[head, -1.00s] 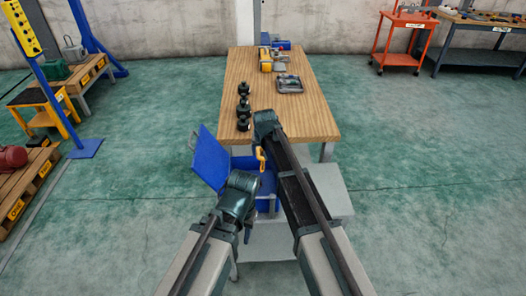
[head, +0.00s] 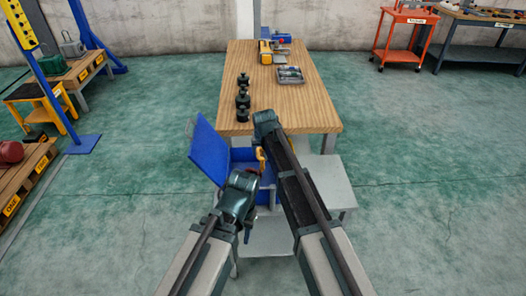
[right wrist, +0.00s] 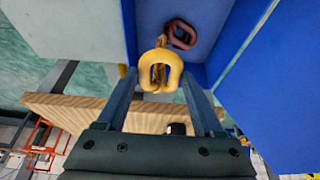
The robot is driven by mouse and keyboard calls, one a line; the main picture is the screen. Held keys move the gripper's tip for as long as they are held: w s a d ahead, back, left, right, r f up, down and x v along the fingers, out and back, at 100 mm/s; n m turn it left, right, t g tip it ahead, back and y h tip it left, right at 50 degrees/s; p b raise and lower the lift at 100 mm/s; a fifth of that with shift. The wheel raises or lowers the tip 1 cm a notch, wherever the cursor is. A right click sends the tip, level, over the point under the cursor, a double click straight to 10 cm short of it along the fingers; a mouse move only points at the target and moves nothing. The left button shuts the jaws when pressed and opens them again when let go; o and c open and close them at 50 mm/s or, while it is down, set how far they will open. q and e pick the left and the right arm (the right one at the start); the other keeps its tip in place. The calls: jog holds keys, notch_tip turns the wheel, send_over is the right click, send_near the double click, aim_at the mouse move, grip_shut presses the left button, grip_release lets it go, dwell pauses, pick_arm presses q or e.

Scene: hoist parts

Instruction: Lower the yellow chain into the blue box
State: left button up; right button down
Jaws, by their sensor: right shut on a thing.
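The yellow chain (head: 261,159) hangs from my right gripper (head: 263,148) over the open blue box (head: 240,156). In the right wrist view the chain's thick yellow links (right wrist: 157,68) sit between the fingertips of that gripper (right wrist: 160,84), which is shut on them. Blue box walls (right wrist: 270,85) surround much of that view. A dark red link (right wrist: 182,33) shows beyond the yellow ones; I cannot tell whether it belongs to the same chain. My left gripper (head: 240,190) is beside the box at its near left, its fingers not clearly seen.
The box's blue lid (head: 208,152) stands open at the left. A wooden table (head: 300,112) is just behind, holding black weights (head: 242,98) and a grey tray (head: 290,75). A grey surface (head: 328,182) lies right of the box. Open floor is at the right.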

notch_tip(320, 180, down, 8)
jog(key=b, duration=0.7)
jog(key=shift+r, duration=0.2)
dwell(0.3)
grip_release()
jog(key=shift+r, duration=0.1)
jog(key=p+v, duration=1.2)
jog(key=v, duration=0.1)
jog(key=shift+s+r+p, duration=0.25)
jog(key=shift+p, duration=0.05)
dwell(0.4)
